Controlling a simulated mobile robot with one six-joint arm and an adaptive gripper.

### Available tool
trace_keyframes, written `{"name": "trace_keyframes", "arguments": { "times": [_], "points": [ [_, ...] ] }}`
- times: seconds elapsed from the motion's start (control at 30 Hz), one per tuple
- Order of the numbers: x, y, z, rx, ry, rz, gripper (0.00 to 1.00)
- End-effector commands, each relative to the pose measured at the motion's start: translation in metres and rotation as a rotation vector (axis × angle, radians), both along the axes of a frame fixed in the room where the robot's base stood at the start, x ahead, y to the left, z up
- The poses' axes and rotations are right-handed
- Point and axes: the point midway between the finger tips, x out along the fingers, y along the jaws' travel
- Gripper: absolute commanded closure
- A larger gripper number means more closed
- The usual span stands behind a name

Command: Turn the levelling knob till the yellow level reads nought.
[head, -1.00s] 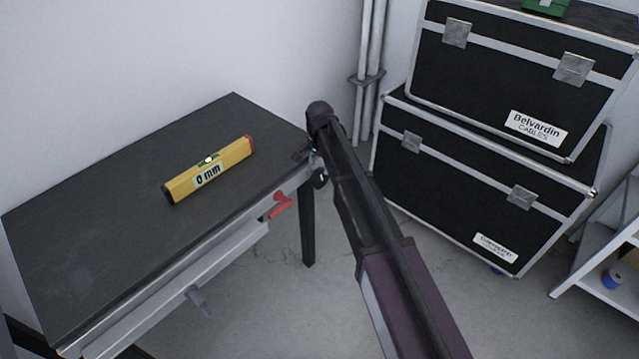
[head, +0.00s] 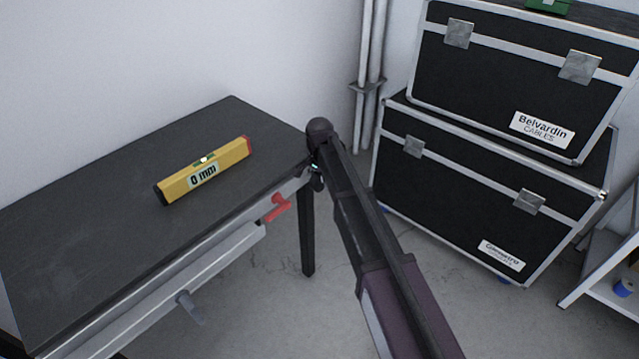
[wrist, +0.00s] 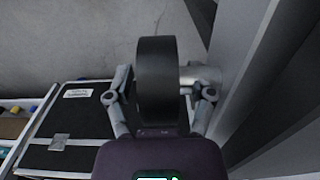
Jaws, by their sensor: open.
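My gripper (wrist: 158,98) is open in the wrist view, with a finger on each side of a dark round knob (wrist: 156,70). A light grey shaft shows to the right of the knob. The fingers look apart from the knob's faces, though contact is hard to judge. In the head view my arm hides most of the gripper and knob at the table's right corner.
The dark table (head: 100,230) has a red lever (head: 276,207) and a grey handle (head: 190,307) on its front side. Black cases (head: 470,180) stand stacked at the right, before white pipes (head: 368,80). A shelf (head: 605,262) stands at the far right. Floor between table and cases is free.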

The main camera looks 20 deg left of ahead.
Motion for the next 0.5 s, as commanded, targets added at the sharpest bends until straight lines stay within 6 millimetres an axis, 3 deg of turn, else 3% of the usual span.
{"name": "trace_keyframes", "arguments": {
  "times": [0.27,0.5],
  "points": [
    [0.0000,0.0000,-0.0001,0.000,0.000,0.000,0.30],
    [0.0000,0.0000,-0.0001,0.000,0.000,0.000,0.98]
  ]
}}
